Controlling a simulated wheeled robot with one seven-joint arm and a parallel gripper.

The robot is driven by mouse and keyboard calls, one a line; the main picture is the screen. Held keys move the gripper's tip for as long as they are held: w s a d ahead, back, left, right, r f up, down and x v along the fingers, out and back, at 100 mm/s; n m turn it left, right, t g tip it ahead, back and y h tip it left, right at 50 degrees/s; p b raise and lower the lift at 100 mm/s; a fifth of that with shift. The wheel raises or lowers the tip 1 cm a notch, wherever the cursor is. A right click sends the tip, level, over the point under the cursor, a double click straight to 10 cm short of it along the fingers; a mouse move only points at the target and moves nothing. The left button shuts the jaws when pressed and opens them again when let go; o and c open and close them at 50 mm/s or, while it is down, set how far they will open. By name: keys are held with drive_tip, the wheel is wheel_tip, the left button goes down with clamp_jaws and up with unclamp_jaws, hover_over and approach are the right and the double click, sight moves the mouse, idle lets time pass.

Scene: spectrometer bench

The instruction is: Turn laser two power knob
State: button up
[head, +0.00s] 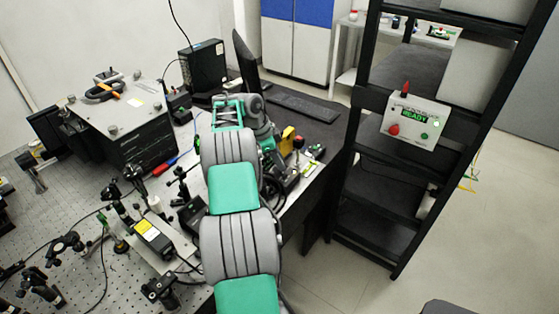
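My arm reaches up the middle of the head view, and its wrist bends down over the bench (215,240). My gripper (270,150) is at the far end, near a small cluster of parts with a yellow block (287,139). The arm's links hide most of it, and its fingers cannot be made out. I cannot tell whether it touches anything. A laser-like box with a yellow label (153,236) lies on the bench to the left of the arm. No power knob can be clearly picked out as laser two's; the arm hides part of the bench.
A large black instrument (140,143) and a black computer case (204,68) stand behind left. Optics mounts (70,243) crowd the front left. A keyboard (303,107) lies behind the arm. A black rack (350,150) with a "READY" panel (413,121) stands right; the floor there is clear.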

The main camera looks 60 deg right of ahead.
sight(271, 169)
drive_tip(key=p+v, duration=0.2)
drive_tip(key=v, duration=0.6)
drive_tip(key=shift+d, duration=0.1)
drive_tip(key=w+a+r+n+t+h, duration=0.1)
drive_tip(key=w+a+r+n+t, duration=0.1)
drive_tip(key=w+a+r+n, duration=0.45)
drive_tip(key=w+a+r+n+t+b, duration=0.1)
drive_tip(key=w+a+r+n, duration=0.15)
drive_tip(key=a, duration=0.75)
drive_tip(key=w+a+r+n+t+h, duration=0.1)
drive_tip(key=w+a+r+n+t, duration=0.15)
drive_tip(key=w+a+n, duration=0.4)
drive_tip(key=s+a+f+n+t+y, duration=0.1)
drive_tip(key=s+a+n, duration=0.3)
drive_tip(key=a, duration=0.6)
drive_tip(key=s+a+f+n+t+y+b, duration=0.1)
drive_tip(key=s+a+n, duration=0.3)
drive_tip(key=a, duration=0.7)
drive_tip(key=s+a+f+n+t+y, duration=0.1)
drive_tip(key=s+a+f+n+y, duration=0.1)
drive_tip(key=a+n, duration=0.4)
drive_tip(key=s+a+f, duration=0.1)
drive_tip(key=s+a, duration=0.1)
drive_tip(key=a, duration=0.2)
drive_tip(key=shift+s+a+y+b, duration=0.25)
drive_tip(key=shift+y+b, duration=0.05)
drive_tip(key=shift+b, duration=0.1)
